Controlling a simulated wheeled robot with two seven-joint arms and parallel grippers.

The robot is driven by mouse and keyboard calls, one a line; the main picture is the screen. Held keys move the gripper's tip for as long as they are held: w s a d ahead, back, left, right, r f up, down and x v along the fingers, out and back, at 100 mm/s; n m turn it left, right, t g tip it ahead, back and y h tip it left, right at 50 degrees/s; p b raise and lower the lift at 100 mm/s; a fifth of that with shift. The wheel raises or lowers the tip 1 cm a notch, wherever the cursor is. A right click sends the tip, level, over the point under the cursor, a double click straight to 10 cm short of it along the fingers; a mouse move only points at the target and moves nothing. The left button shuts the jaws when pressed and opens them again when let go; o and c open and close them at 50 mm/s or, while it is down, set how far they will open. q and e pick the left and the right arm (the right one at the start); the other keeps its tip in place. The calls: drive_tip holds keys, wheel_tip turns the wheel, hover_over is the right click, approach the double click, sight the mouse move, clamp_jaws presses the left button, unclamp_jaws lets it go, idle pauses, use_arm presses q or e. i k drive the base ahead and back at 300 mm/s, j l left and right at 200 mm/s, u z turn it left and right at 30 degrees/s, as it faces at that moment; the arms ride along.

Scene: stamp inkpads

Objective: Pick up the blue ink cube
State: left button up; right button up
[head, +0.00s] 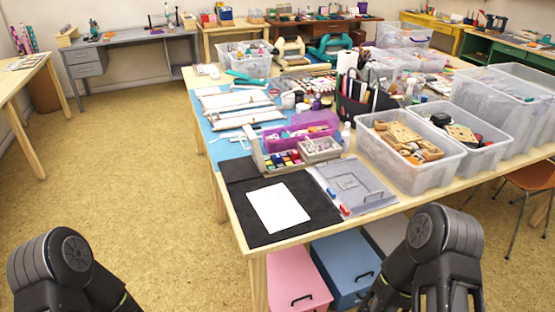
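A small blue cube (331,191) lies on the left part of a grey tray-like board (372,189), near the front edge of the table. A small red block (345,210) lies close in front of it. Several small coloured cubes (283,158), red, green and blue among them, stand in a row behind the black mat. The cubes are too small to make out in detail. My arms show at the lower left and lower right, in front of the table and apart from the cubes. Neither gripper's fingers can be seen.
A white sheet (279,207) lies on a black mat (240,181) at the table's near left corner. A clear bin of wooden pieces (396,172) stands right of the grey board. A purple tray (322,124) and a dark pen holder (352,107) stand behind.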

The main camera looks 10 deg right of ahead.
sight(276, 158)
drive_tip(key=i+j, duration=0.3)
drive_tip(key=i+j+z, duration=0.1)
drive_tip(key=i+j, duration=0.15)
drive_tip(key=j, duration=0.15)
drive_tip(key=i+j+z, duration=0.1)
drive_tip(key=i+j, duration=0.4)
drive_tip(key=j, duration=0.2)
drive_tip(key=i+j+z, duration=0.1)
drive_tip(key=i+j, duration=0.15)
drive_tip(key=j, duration=0.15)
drive_tip(key=i+j, duration=0.25)
drive_tip(key=j, duration=0.15)
drive_tip(key=i+j+z, duration=0.1)
drive_tip(key=i+j, duration=0.15)
drive_tip(key=j, duration=0.15)
